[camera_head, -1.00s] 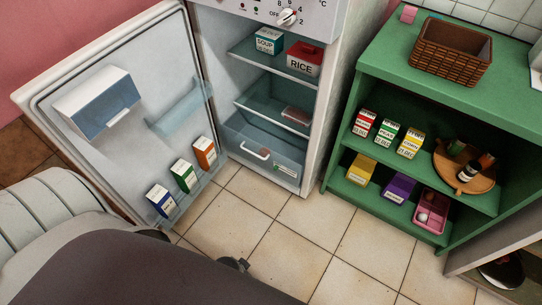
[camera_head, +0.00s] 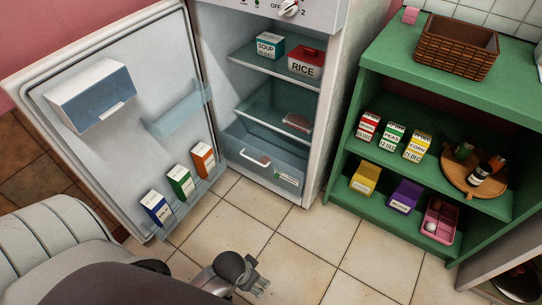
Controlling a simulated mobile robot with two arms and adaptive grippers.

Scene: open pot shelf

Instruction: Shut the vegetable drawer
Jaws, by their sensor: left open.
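The vegetable drawer (camera_head: 268,171) is the bluish see-through bin at the bottom of the open fridge. Its white bar handle (camera_head: 255,157) is on the front face, with a small pale label or packet at its right. I cannot tell exactly how far out the drawer stands. My left gripper (camera_head: 258,283) is low in the picture, over the floor tiles, in front of the fridge and well short of the drawer. It is open and empty. My right gripper is not in view.
The fridge door (camera_head: 130,150) stands wide open at the left, with several cartons in its lower bin. A green shelf (camera_head: 400,200) with boxes, a wooden tray and a basket stands at the right. Tiled floor (camera_head: 285,240) before the fridge is clear.

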